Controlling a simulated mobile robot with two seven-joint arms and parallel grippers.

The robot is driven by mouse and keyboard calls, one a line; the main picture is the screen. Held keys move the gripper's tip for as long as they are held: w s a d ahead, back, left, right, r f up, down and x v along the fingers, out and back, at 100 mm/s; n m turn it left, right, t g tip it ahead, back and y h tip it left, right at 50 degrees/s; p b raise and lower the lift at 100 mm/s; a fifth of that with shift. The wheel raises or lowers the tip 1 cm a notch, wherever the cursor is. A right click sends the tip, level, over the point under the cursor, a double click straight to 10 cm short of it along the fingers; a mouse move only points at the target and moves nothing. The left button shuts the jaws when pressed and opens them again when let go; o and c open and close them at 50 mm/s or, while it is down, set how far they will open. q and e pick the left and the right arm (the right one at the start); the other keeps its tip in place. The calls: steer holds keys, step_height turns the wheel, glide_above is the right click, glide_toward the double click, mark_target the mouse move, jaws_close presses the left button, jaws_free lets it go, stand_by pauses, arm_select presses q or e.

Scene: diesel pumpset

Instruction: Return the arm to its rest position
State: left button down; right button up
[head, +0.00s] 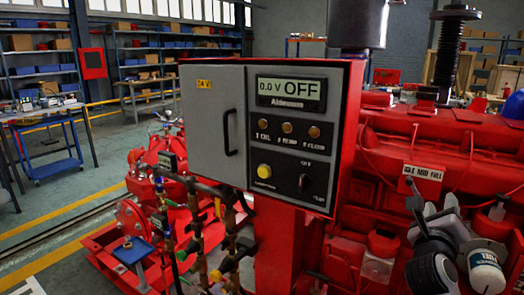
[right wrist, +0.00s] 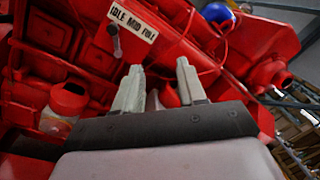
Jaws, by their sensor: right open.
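My right gripper (head: 432,216) is at the lower right of the head view, in front of the red engine (head: 385,150). In the right wrist view its two pale fingers (right wrist: 160,86) stand apart, and I see nothing clasped between them. A small lever (head: 411,190) hangs below the IDLE MID FULL plate (head: 422,172), close to the gripper in the head view. In the right wrist view the plate (right wrist: 133,22) and the lever (right wrist: 115,42) are beyond the fingers, to the upper left. I cannot tell the exact gap. My left gripper is out of view.
A grey control box (head: 215,125) with a display reading OFF stands left of the engine. Pipes and valves (head: 195,220) are below it. A white canister (head: 487,270) is close to my right arm. A blue cart (head: 52,160) and open floor lie at the left.

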steer(key=s+d+r+n+t+h, duration=0.2)
steer(key=s+d+r+n+h, duration=0.2)
steer(key=d+r, duration=0.75)
steer(key=s+a+f+n+t+y, duration=0.1)
steer(key=s+a+f+n+y, duration=0.2)
steer(key=a+f+n+y, duration=0.8)
steer(key=s+a+f+n+t+y, duration=0.1)
steer(key=s+a+f+n+y, duration=0.2)
steer(key=a+f+n+y, duration=0.8)
steer(key=s+d+f+n+g+h, duration=0.1)
steer(key=s+f+n+g+h, duration=0.3)
steer(key=s+f+n, duration=0.65)
steer(key=s+d+f+n+g+h, duration=0.15)
steer(key=s+f+n+g, duration=0.55)
steer(key=f, duration=0.7)
steer(key=a+m+t, duration=0.1)
steer(key=a+m, duration=0.6)
steer(key=a, duration=0.2)
steer(key=shift+s+a+t+y, duration=0.15)
steer(key=shift+s+t+y, duration=0.25)
steer(key=shift+s+y, duration=0.05)
